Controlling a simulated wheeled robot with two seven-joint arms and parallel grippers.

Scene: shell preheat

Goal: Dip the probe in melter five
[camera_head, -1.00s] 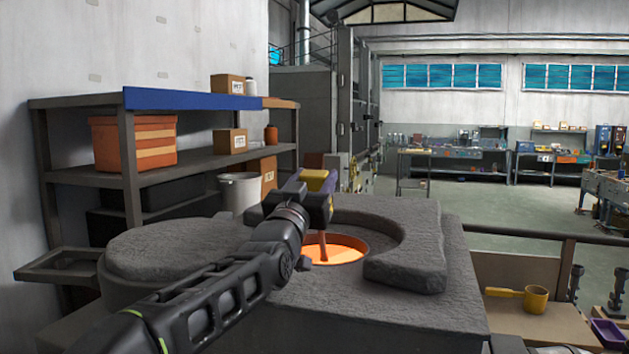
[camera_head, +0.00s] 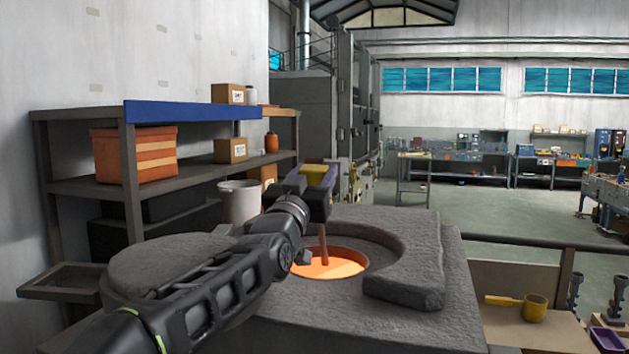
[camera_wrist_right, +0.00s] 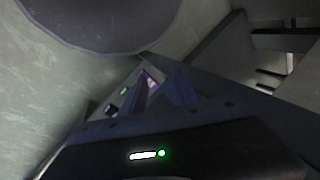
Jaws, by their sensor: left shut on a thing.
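My left gripper (camera_head: 318,190) is above the melter opening in the head view and is shut on the probe. The probe (camera_head: 322,245) is a thin reddish-brown rod. It points down into the round opening, and its lower end shows against the glowing orange melt (camera_head: 343,267). I cannot tell whether the tip is in the melt or just above it. The melter (camera_head: 400,318) is a dark grey rough block with a raised curved rim around part of the opening. My right gripper (camera_wrist_right: 160,88) shows dimly in the right wrist view; its jaw state is unclear.
A round grey lid-like slab (camera_head: 150,268) lies left of the opening. A shelf (camera_head: 85,190) with an orange crate (camera_head: 135,155) and boxes stands at the left. A grey bucket (camera_head: 238,203) stands behind. A yellow ladle (camera_head: 533,308) lies on a bench at the right.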

